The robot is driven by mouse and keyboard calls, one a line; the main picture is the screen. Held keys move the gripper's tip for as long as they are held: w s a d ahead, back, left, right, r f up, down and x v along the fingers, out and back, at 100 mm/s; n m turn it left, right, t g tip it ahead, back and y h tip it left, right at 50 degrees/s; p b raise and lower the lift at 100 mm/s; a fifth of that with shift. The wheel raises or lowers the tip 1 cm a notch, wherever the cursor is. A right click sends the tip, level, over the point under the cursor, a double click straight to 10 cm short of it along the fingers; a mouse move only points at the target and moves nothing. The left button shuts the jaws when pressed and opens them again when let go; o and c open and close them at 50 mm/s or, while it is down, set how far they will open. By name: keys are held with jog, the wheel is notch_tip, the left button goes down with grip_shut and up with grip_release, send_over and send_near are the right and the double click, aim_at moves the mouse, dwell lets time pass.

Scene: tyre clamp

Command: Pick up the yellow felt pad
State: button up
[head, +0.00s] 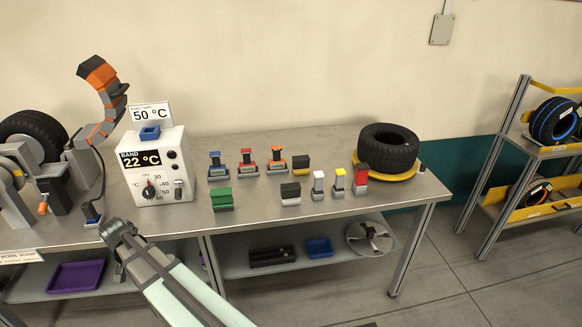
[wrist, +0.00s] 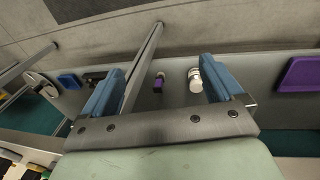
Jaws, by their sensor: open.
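Two small things with yellow stand on the table in the head view. One is a wide block with a dark top and a yellow lower part (head: 301,166), towards the back. The other is a narrow upright piece with a yellow top and pale body (head: 339,182), nearer the front edge between a white-topped and a red-topped piece. I cannot tell for certain which is the felt pad. My gripper (head: 118,236) is at the table's front left, well left of both. In the wrist view my gripper (wrist: 163,88) is open, with nothing between its blue fingers.
The grey table (head: 255,217) also holds a green block (head: 221,199), three coloured-top pieces at the back, a tyre (head: 388,149) and a white temperature box (head: 158,168). A lower shelf carries a purple tray (head: 75,276) and a blue tray (head: 319,246).

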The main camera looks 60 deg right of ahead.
jog(key=w+d+r+m+t, duration=0.1)
jog(key=w+d+r+t, duration=0.15)
jog(key=r, duration=0.45)
jog(key=w+d+r+m+t, duration=0.15)
jog(key=w+d+r, duration=0.25)
jog(key=r, duration=0.4)
jog(key=w+d+r+m+t, duration=0.2)
jog(key=w+d+r, duration=0.15)
jog(key=r, duration=0.35)
jog(key=d+r+m+t, duration=0.4)
jog(key=d+r, duration=1.1)
jog(key=r, duration=0.1)
jog(key=m+g+y, duration=0.2)
jog(key=m+g, duration=0.7)
jog(key=m, duration=0.1)
send_near(301, 159)
jog(key=shift+w+d+n, duration=0.2)
jog(key=shift+d+n, duration=0.05)
jog(key=shift+d, duration=0.1)
jog(key=shift+f, duration=0.25)
notch_tip(301, 159, down, 13)
jog(key=shift+w+d+f, duration=0.1)
